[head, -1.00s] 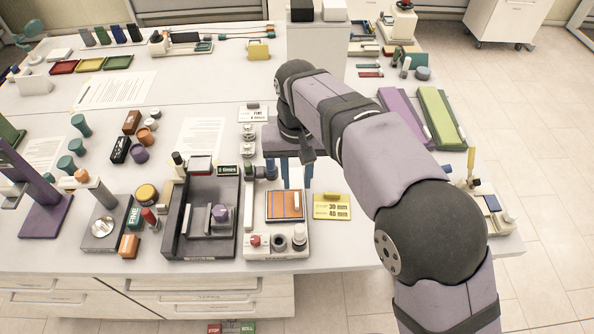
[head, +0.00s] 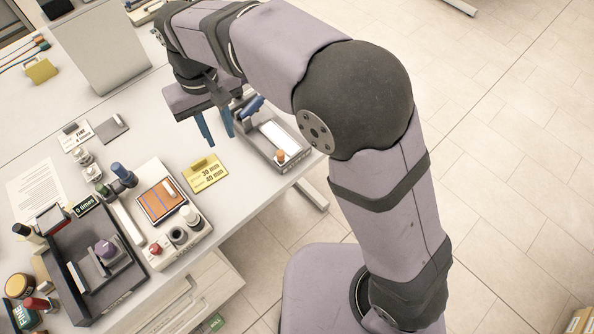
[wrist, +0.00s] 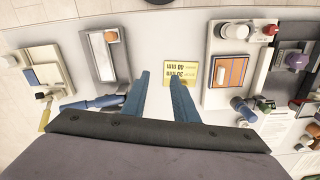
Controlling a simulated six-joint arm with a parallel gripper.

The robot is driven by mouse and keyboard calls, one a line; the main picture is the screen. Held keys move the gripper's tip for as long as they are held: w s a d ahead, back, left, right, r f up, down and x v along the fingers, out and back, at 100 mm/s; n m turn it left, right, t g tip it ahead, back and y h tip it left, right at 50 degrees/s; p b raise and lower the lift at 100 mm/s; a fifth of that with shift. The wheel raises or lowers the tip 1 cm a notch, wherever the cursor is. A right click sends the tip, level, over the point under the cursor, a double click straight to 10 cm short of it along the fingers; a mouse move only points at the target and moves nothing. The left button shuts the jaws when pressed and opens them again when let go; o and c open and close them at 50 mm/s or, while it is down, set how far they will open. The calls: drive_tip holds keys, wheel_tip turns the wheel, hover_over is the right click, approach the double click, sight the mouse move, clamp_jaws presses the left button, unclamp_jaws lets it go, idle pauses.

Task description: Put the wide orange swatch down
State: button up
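A wide orange swatch (head: 157,201) lies flat in a dark-edged, blue-trimmed recess on a white fixture (head: 190,240). A thin pale strip shows along its right part. The swatch also shows right of centre in the wrist view (wrist: 228,72). My gripper (head: 219,140) is above the table, up and to the right of the swatch and apart from it. In the wrist view its two blue fingers (wrist: 157,75) are well apart with nothing between them. A yellow card (head: 205,172) marked 30 mm and 40 mm lies between the swatch and the gripper.
A grey tray (head: 262,150) with a white pad and an orange knob stands right of my gripper, near the table edge. A black tray (head: 90,265) with a purple knob is at lower left. Small bottles and knobs (head: 124,175) stand beside the swatch's fixture.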

drive_tip(key=w+d+f+m, duration=0.2)
drive_tip(key=d, duration=1)
drive_tip(key=s+d+f+m, duration=0.2)
drive_tip(key=s+d, duration=0.3)
drive_tip(key=d, duration=0.5)
drive_tip(key=s+d+f+m, duration=0.2)
drive_tip(key=s+d+f, duration=0.2)
drive_tip(key=d, duration=0.7)
drive_tip(key=shift+s+m, duration=0.3)
drive_tip(key=shift+s, duration=0.65)
drive_tip(key=shift+f, duration=0.1)
